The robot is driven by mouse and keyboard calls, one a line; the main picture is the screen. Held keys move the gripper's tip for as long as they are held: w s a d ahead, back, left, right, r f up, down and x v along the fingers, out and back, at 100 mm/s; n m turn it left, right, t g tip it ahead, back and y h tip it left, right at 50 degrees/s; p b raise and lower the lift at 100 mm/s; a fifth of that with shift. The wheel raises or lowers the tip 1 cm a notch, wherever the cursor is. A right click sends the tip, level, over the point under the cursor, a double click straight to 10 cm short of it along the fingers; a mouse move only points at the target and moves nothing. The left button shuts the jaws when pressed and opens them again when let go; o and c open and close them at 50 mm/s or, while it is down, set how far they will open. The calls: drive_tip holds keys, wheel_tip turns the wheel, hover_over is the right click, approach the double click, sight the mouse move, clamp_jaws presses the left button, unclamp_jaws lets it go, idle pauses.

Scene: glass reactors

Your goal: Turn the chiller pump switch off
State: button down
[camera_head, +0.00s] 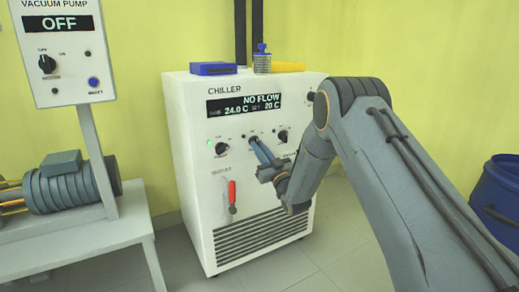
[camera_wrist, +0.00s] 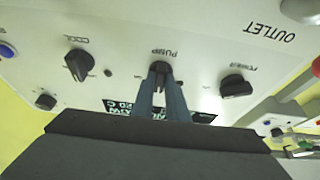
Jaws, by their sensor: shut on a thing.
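The chiller (camera_head: 190,120) is a white cabinet, and its display (camera_head: 245,105) reads NO FLOW, 24.0 C and 20 C. The pump switch (camera_wrist: 160,67) is a small black knob under the PUMP label in the wrist view, between the COOL knob (camera_wrist: 78,65) and the POWER knob (camera_wrist: 236,86). My gripper (camera_wrist: 160,88) is shut on the pump knob, one finger on each side. In the head view my gripper (camera_head: 256,143) reaches the panel and hides the knob. The knob's pointer direction is hard to tell.
A red-handled valve (camera_head: 231,193) sits low on the chiller front. A blue box (camera_head: 213,69), a bottle and a yellow item lie on top. A vacuum pump panel (camera_head: 60,45) reading OFF stands at left; a blue drum (camera_head: 500,196) is at right.

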drive_tip(key=c, duration=1.7)
unclamp_jaws()
drive_tip(key=shift+c, duration=0.2)
drive_tip(key=p+v, duration=0.2)
drive_tip(key=v, duration=0.5)
drive_tip(key=shift+s+d+f, duration=0.15)
drive_tip(key=shift+s+d, duration=0.1)
drive_tip(key=shift+s, duration=0.05)
